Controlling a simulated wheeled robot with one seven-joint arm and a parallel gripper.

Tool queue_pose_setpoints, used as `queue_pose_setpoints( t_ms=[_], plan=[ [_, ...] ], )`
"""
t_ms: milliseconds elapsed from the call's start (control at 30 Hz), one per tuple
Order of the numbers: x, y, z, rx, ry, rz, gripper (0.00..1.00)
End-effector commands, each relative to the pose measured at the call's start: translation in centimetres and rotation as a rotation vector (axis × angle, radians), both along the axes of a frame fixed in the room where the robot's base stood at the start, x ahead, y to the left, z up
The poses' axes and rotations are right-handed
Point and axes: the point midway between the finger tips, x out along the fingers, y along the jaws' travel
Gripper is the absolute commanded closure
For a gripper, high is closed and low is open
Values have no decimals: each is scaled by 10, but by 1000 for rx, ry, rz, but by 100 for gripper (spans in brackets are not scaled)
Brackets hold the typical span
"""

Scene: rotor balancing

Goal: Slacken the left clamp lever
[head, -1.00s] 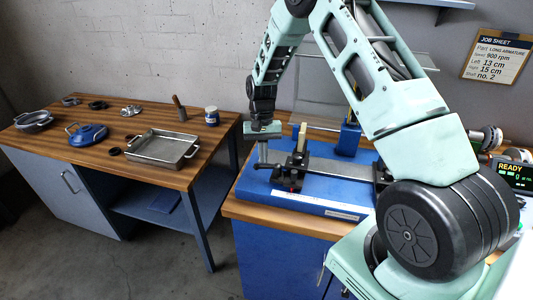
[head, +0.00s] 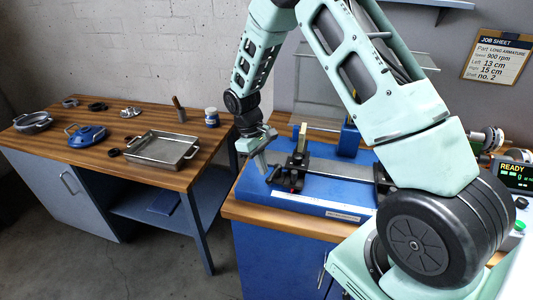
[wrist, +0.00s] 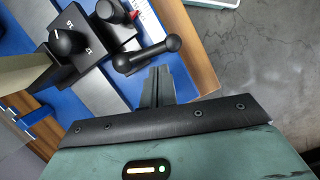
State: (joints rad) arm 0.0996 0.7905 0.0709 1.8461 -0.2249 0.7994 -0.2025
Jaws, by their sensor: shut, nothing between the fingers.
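The left clamp lever (wrist: 147,55) shows in the wrist view as a short black bar with rounded ends, beside a black clamp block (wrist: 95,25) with a red-tipped part. In the head view the left support (head: 292,172) stands at the left end of the blue balancing machine (head: 320,195); the lever is hard to make out there. My gripper (wrist: 157,82) is shut and empty, its fingertips right beside the lever's middle. Whether they touch it I cannot tell. In the head view my gripper (head: 263,168) is tilted, just left of the support.
A black knob (wrist: 67,41) with a number scale sits near the lever. A pale upright piece (head: 302,138) stands behind the support. The right support (head: 382,178) is partly behind my arm.

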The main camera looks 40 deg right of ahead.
Motion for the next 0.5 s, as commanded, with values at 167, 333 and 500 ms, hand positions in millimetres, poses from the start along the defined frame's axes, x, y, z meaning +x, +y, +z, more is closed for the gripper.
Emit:
queue_pose_setpoints(
  t_ms=[167,333,500],
  plan=[
    [-5,1,0,0,-1,101,100],
    [-8,1,0,-1,-1,163,100],
    [-10,1,0,0,-1,191,100]
  ],
)
